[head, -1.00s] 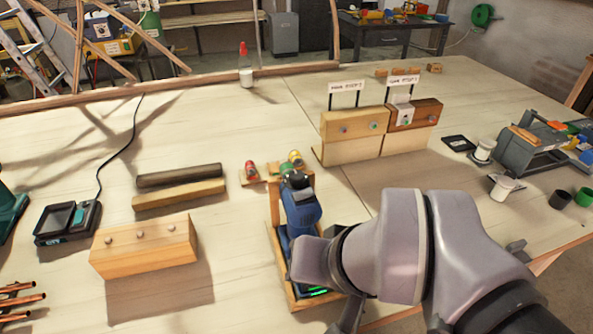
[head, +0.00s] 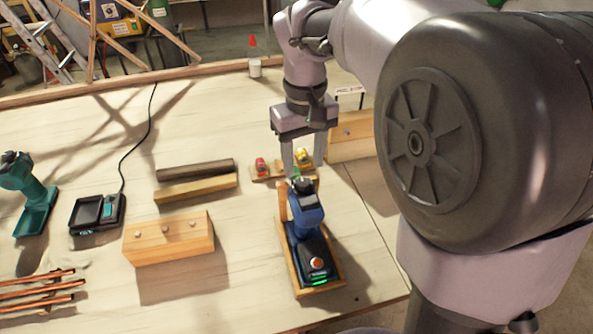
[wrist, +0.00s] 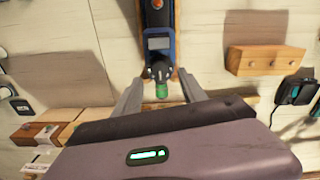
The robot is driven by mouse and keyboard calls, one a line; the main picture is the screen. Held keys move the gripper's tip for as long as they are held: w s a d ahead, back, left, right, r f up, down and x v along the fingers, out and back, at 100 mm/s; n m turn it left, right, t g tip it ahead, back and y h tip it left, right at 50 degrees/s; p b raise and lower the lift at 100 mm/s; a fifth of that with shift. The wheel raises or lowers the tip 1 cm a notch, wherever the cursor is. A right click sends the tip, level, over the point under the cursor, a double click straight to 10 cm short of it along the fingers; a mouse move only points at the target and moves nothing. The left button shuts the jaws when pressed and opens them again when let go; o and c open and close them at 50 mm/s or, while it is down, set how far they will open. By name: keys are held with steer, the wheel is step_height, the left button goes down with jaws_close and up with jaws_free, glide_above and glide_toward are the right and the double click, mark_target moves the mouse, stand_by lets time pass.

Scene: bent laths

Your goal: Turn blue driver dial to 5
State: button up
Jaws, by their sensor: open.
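The blue driver (head: 307,222) lies in a wooden cradle (head: 339,284) near the table's front edge, its dark head end towards the far side. It also shows in the wrist view (wrist: 158,40), with a green ring (wrist: 162,90) at its tip. The dial's number cannot be read. My gripper (head: 304,172) points down, open and empty, over the driver's head end. In the wrist view its two fingers (wrist: 161,88) are on either side of the driver's tip, apart from it as far as I can tell.
Red and yellow small items (head: 262,166) sit on a wooden block just beyond the driver. Left are two wooden bars (head: 196,187), a block with pegs (head: 168,240), a charger (head: 97,213) and a teal driver (head: 33,200). My arm hides the right side.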

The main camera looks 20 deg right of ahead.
mark_target(303, 182)
step_height(303, 182, down, 5)
steer(key=shift+r+b, duration=0.2)
steer(key=shift+b, duration=0.6)
jaws_close()
